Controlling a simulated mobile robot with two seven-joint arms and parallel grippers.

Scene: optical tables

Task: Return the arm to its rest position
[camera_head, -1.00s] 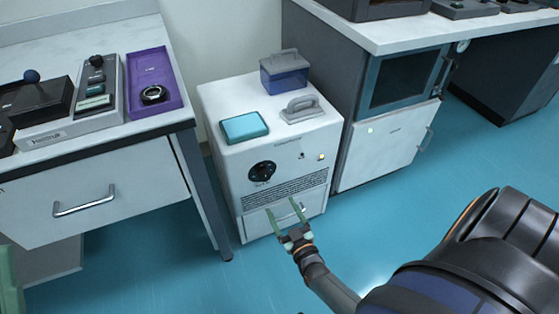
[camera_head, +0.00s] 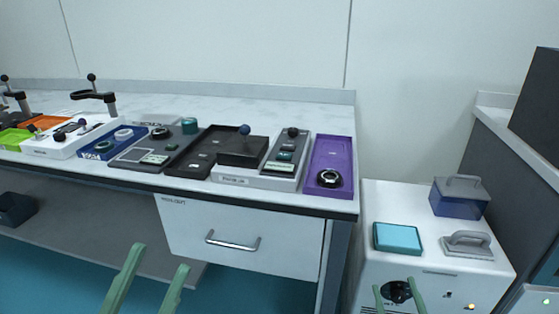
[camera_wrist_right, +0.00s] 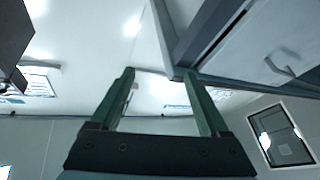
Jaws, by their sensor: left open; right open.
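My left gripper (camera_head: 146,281) shows at the bottom left of the head view. Its two green fingers stand apart with nothing between them, in front of the table drawer. My right gripper (camera_head: 400,296) shows at the bottom edge of the head view, in front of the white cabinet; its fingers are apart and empty. In the right wrist view the right gripper's fingers (camera_wrist_right: 165,95) are spread, with only the bright room between them. Most of both arms is out of view.
A white table (camera_head: 235,105) carries several trays and devices, with a purple tray (camera_head: 331,152) at its right end. Below is a drawer (camera_head: 280,238). The white cabinet (camera_head: 400,205) holds a teal box (camera_head: 397,238), a blue lidded box (camera_head: 459,203) and a grey handled block (camera_head: 467,246).

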